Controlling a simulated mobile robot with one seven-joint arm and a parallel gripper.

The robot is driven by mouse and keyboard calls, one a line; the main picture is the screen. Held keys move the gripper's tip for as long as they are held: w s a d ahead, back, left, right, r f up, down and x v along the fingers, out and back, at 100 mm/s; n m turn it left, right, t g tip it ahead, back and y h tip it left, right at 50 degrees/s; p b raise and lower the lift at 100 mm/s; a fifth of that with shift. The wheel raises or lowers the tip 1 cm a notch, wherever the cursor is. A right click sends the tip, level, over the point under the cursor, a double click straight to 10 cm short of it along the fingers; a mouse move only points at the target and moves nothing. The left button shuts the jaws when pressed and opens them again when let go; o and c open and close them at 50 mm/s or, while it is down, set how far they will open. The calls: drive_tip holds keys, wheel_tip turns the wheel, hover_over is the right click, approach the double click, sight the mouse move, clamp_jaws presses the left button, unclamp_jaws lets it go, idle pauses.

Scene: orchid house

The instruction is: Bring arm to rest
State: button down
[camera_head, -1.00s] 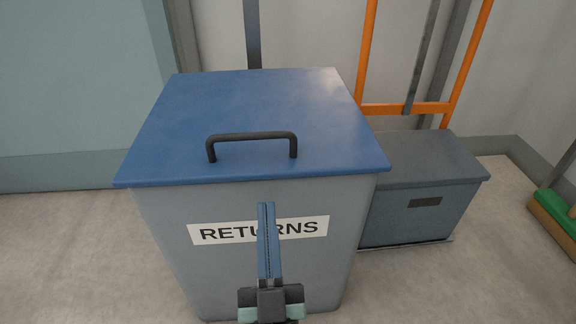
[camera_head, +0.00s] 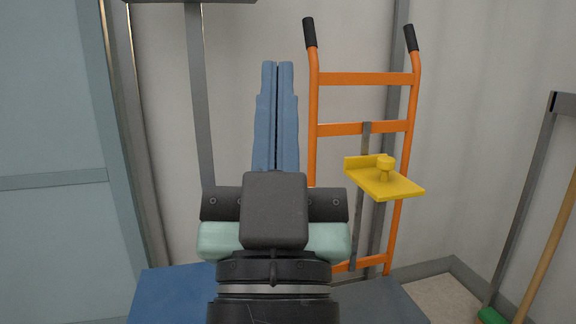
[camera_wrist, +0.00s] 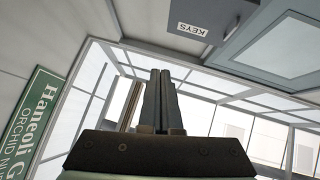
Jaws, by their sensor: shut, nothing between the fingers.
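My gripper (camera_head: 277,75) is raised in the middle of the head view, its two blue fingers pointing up and pressed together. It is empty. In the wrist view my gripper (camera_wrist: 160,75) also shows shut, with walls and a glazed roof beyond it. My wrist and arm fill the lower middle of the head view and hide much of what lies behind. The blue lid (camera_head: 165,293) of the returns bin shows only in part at the bottom.
An orange hand truck (camera_head: 365,79) stands by the wall to the right, with a yellow bracket (camera_head: 400,187) in front. A grey box (camera_head: 385,300) is below. A broom (camera_head: 548,250) leans at far right. A KEYS cabinet (camera_wrist: 215,15) and a green sign (camera_wrist: 35,115) show in the wrist view.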

drive_tip(key=s+r+p, duration=0.2)
drive_tip(key=r+p, duration=1.8)
drive_tip(key=r, duration=0.4)
drive_tip(key=s+r+p, duration=0.2)
drive_tip(key=r+p, duration=1.9)
drive_tip(key=r, duration=0.4)
drive_tip(key=shift+d+t, duration=0.3)
drive_tip(key=shift+d, duration=0.05)
